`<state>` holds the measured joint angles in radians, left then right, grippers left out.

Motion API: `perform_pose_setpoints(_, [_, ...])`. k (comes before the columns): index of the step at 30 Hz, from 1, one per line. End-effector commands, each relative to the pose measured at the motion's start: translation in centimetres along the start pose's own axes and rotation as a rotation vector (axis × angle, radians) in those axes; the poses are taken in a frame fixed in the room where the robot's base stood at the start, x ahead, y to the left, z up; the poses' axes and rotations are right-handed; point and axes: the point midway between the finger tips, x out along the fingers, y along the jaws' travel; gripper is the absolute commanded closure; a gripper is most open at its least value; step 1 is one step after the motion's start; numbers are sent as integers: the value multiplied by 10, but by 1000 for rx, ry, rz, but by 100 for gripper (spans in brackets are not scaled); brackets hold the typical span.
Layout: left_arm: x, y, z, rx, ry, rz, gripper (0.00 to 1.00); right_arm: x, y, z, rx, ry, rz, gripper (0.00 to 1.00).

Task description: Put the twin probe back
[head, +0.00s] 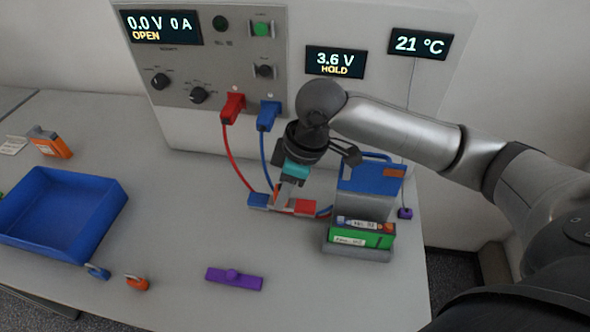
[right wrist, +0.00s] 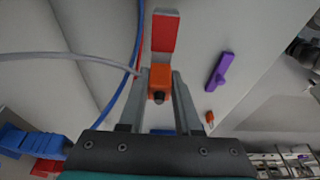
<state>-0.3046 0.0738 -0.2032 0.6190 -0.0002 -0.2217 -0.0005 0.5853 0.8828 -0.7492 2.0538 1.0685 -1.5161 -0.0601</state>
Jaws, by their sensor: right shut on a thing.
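My right gripper (head: 283,200) points down in front of the cycler panel, just above the table between the blue clamp (head: 258,201) and the red clamp (head: 304,207). In the right wrist view, its fingers (right wrist: 159,88) are shut on a small orange block (right wrist: 160,76) with a dark tip and a grey cable (right wrist: 70,57) running left. This appears to be the twin probe; the head view hides it behind the gripper. A red piece (right wrist: 165,30) shows just beyond it; whether they touch is unclear. My left gripper is not in view.
A cell holder with a green cell (head: 362,238) and a blue-backed stand (head: 370,175) stand close on the right. A purple bar (head: 233,278), small orange lock (head: 137,282), blue lock (head: 97,271) and blue tray (head: 60,170) lie left. Red and blue leads hang from the panel.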

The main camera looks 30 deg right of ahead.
Motion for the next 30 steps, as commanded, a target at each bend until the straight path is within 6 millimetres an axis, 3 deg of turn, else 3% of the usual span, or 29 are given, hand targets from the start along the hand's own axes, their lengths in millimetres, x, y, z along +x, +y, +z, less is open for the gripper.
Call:
perform_pose_setpoints(6, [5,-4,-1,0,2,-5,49,0,50,-1,4,3,1,100])
perform_pose_setpoints(18, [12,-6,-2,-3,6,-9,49,-1,119,-1,3,4,0,100])
perform_pose_setpoints(26, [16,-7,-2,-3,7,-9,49,23,121,6,0,2,-2,100])
perform_pose_setpoints(30, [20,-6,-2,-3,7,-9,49,44,120,12,0,0,-4,100])
